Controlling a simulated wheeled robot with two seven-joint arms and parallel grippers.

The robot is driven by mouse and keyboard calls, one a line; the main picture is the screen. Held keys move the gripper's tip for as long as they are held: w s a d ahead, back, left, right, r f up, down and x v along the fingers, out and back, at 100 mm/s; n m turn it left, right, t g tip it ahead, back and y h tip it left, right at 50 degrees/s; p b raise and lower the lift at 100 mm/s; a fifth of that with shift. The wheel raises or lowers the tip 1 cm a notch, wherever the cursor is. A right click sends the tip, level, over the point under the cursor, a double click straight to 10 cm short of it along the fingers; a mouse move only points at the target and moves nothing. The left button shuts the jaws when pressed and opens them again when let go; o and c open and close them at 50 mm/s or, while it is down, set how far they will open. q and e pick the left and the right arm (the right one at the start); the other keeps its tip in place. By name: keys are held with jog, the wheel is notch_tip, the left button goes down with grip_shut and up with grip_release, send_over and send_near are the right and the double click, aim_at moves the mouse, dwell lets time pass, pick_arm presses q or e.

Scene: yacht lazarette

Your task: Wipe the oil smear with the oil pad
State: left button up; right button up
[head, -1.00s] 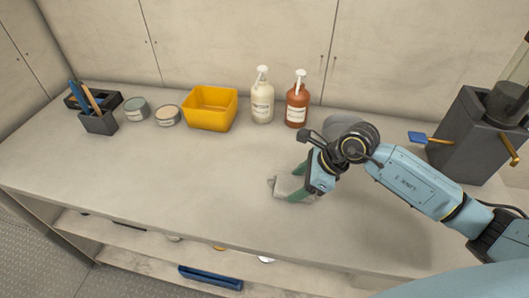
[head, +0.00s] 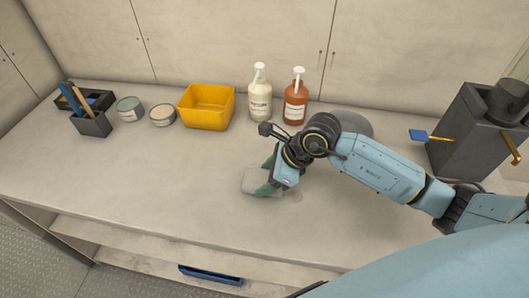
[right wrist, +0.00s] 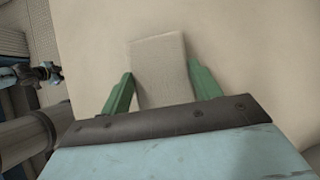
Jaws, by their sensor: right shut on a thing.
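The oil pad (head: 254,182) is a pale grey, flat block. My right gripper (head: 268,182), with green fingers, is shut on it and holds it low at the bench top, near the middle. In the right wrist view the pad (right wrist: 160,65) sticks out between the two green fingers (right wrist: 158,88). Whether it touches the surface is hard to tell. A faint grey patch, perhaps the oil smear (head: 292,196), shows on the bench just right of the gripper; part of it may be hidden by the gripper. My left gripper is not in view.
Along the back stand a dark caddy (head: 94,123) with tools, two round tins (head: 130,109), a yellow bin (head: 206,108), a cream pump bottle (head: 260,98) and a red-brown one (head: 295,102). A dark grey machine (head: 464,135) stands right. The bench's left front is clear.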

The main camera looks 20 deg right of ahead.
notch_tip(320, 180, up, 3)
jog(key=shift+s+d+r+p, duration=0.1)
jog(key=shift+r+p, duration=0.05)
jog(key=shift+p, duration=0.65)
jog(key=shift+r+p, duration=1.25)
jog(key=shift+r, duration=0.55)
